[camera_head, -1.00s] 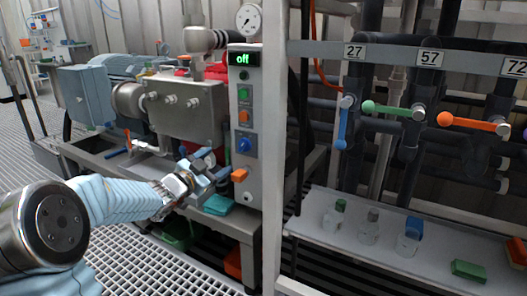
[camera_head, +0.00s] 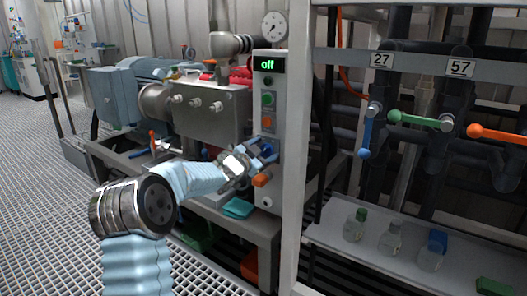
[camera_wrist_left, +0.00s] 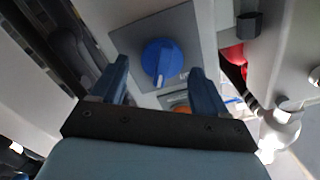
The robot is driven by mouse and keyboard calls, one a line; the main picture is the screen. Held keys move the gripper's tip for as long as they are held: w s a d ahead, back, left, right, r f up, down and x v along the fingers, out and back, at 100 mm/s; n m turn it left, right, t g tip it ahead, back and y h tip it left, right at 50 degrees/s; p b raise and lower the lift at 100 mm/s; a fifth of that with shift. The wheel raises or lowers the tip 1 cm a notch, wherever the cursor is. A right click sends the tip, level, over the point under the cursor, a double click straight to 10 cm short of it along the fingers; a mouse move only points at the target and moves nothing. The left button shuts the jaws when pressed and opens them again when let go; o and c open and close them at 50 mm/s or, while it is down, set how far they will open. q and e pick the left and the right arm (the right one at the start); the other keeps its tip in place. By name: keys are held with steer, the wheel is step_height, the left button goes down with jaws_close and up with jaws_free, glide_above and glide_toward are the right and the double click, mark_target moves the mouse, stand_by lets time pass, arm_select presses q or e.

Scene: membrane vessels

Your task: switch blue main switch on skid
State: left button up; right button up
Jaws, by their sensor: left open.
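The blue main switch (camera_wrist_left: 161,62) is a round knob with a raised grip on a grey square plate, in the middle of the left wrist view. In the head view it sits on the skid's control panel (camera_head: 269,88), partly hidden behind my left gripper (camera_head: 262,158). The gripper is open. In the left wrist view its two blue fingers (camera_wrist_left: 163,88) stand on either side of the knob's lower part, and I cannot tell whether they touch it. The panel's display (camera_head: 268,64) reads "off" in green. My right gripper is not in view.
An orange knob (camera_head: 262,180) sits just below my left gripper on the panel. Green (camera_head: 267,99) and orange (camera_head: 267,121) buttons are above. A grey post (camera_head: 296,130) stands close to the right of the panel. Bottles on a shelf (camera_head: 330,238) and pipe valves are further right.

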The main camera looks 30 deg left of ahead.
arm_select(q)
steer(key=c, duration=1.1)
steer(key=shift+o, duration=0.2)
steer(key=shift+a+r+n+p, duration=0.1)
steer(key=shift+r+n+p, duration=0.15)
steer(key=shift+n+p, duration=0.85)
steer(key=n+p, duration=0.3)
steer(key=shift+a, duration=0.2)
steer(key=n+p, duration=0.3)
steer(key=shift+a+n, duration=0.15)
steer(key=shift+n, duration=0.15)
steer(key=shift+a+f+n+p, duration=0.15)
steer(key=shift+n+p, duration=0.35)
steer(key=shift+n, duration=0.3)
steer(key=shift+f+n+p, duration=0.1)
steer(key=shift+n+p, duration=0.35)
steer(key=shift+n, duration=0.35)
steer(key=o, duration=1.1)
steer(key=shift+c, duration=0.2)
